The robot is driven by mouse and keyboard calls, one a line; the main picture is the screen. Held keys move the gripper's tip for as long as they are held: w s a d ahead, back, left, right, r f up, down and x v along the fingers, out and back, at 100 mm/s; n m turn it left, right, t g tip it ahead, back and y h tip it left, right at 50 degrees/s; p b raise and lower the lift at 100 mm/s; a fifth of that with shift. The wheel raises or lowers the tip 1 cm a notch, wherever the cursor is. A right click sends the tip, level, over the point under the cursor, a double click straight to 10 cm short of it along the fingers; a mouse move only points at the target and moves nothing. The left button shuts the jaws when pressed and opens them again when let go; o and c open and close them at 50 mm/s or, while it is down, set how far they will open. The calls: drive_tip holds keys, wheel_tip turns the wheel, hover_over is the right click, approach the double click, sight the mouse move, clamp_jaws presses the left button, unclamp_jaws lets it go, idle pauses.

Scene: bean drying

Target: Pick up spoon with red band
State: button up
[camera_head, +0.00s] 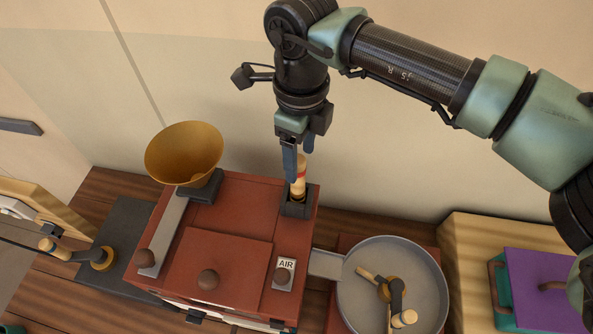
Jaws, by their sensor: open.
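The spoon with the red band (299,177) stands nearly upright in a small dark square holder (296,207) at the back right corner of the red machine. Its pale handle with the red band shows; its lower end is hidden in the holder. My gripper (299,160) points down over the handle with its blue fingers open. The handle's top lies between or just behind the fingers in this view; I cannot tell whether they touch it.
The red machine (226,222) has a brass funnel (184,152) at back left and several brown knobs. A round grey pan (415,268) with a wooden-handled paddle is at right. A purple box (535,285) stands further right. The pale wall is close behind.

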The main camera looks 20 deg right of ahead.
sight(298, 185)
drive_tip(key=shift+f, duration=0.75)
drive_tip(key=shift+a+f+p, duration=0.15)
drive_tip(key=shift+f+p, duration=0.35)
drive_tip(key=shift+p, duration=0.35)
drive_tip(key=shift+f+p, duration=0.95)
drive_tip(key=shift+f, duration=1.2)
clamp_jaws()
